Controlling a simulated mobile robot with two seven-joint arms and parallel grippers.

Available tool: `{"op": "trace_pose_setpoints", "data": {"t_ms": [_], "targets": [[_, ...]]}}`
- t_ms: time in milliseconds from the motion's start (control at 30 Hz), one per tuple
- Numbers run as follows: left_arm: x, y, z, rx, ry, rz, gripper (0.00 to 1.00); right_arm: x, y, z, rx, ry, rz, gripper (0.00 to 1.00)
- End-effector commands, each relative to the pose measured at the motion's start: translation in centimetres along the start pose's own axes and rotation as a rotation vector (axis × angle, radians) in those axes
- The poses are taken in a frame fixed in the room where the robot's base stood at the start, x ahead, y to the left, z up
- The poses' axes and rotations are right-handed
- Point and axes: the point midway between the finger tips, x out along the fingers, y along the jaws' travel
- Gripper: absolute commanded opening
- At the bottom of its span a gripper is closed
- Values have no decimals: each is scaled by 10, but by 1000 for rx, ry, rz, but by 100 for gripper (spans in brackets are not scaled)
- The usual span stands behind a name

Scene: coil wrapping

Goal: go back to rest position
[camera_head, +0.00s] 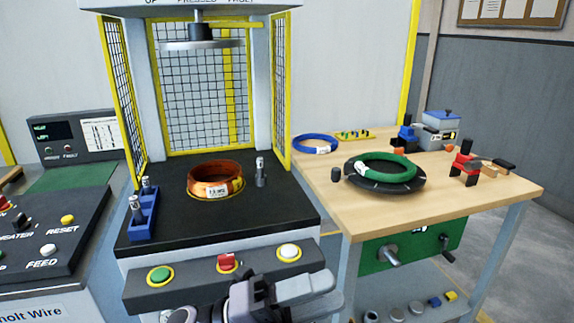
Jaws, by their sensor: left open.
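My left gripper (305,291) is at the bottom centre, in front of the press's button panel. It is open, with nothing seen between its fingers. My right gripper is not in view. A copper-coloured coil (215,179) with a white label lies on the black press bed (265,212), apart from my gripper. A green coil (387,168) lies on a black round turntable (400,186) on the wooden table (450,207). A blue coil (316,143) lies behind it on the same table.
The press has a raised round plate (201,44) and mesh guards. Its front panel carries a green button (160,274), a red switch (227,262) and a white button (289,251). A blue holder (143,222) stands on the bed's left. A control console (50,240) is at far left.

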Motion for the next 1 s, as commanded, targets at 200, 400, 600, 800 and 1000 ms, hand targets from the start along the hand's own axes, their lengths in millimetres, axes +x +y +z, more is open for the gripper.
{"op": "trace_pose_setpoints", "data": {"t_ms": [200,400,600,800,1000], "targets": [[-54,7,39,-366,-459,-155,42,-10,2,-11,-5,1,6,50],[-136,47,48,-704,-878,-239,42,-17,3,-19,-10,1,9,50],[-230,100,11,-1043,-1295,-281,42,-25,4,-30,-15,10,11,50],[-302,139,-56,-1311,-1623,-293,42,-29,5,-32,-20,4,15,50],[-330,152,-94,-1427,-1764,-293,42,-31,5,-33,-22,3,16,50]]}}
